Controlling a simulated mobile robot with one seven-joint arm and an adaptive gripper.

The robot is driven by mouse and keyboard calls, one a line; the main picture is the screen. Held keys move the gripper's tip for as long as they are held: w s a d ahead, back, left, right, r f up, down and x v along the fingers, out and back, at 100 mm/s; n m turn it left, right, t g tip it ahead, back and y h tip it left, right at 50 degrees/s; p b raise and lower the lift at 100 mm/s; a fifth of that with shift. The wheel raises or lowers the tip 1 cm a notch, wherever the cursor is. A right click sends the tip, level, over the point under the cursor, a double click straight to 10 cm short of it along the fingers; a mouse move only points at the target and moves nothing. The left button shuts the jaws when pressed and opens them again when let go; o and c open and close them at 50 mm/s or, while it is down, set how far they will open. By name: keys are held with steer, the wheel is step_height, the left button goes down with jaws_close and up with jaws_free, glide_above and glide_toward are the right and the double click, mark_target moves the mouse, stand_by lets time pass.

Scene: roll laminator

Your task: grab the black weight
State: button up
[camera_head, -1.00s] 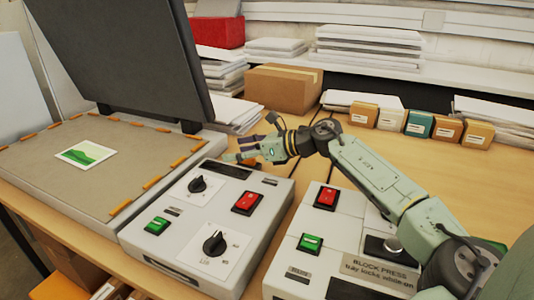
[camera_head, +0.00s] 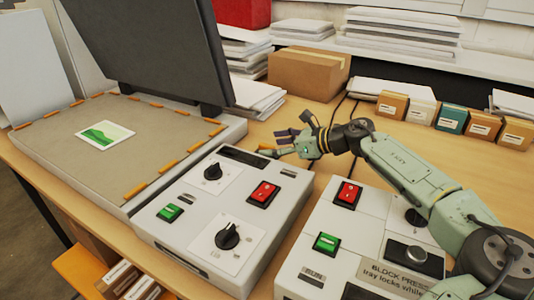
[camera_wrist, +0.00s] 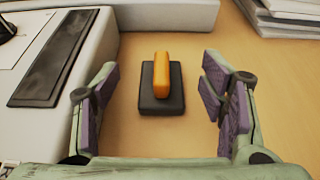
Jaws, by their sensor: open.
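The black weight (camera_wrist: 161,101) is a dark block with an orange handle (camera_wrist: 162,76) on top. In the wrist view it sits on the wooden table, midway between the spread fingers of my gripper (camera_wrist: 161,108). The fingers have purple pads and touch nothing that I can see. In the head view my gripper (camera_head: 278,143) is above the table just behind the grey control box. A bit of orange shows by the fingers there, but the weight's dark body is mostly hidden.
The control box (camera_head: 190,240) stands left of the weight, close by. The press with its raised black lid (camera_head: 150,50) is at left. A cardboard box (camera_head: 308,72) and paper stacks (camera_head: 400,35) stand behind. The block press unit (camera_head: 350,215) is at right. Bare table lies around the weight.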

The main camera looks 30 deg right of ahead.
mark_target(270, 146)
steer(key=x, duration=0.3)
steer(key=shift+w+f, duration=0.15)
steer(key=shift+f, duration=0.05)
jaws_close()
stand_by(0.6)
steer(key=shift+r, duration=0.1)
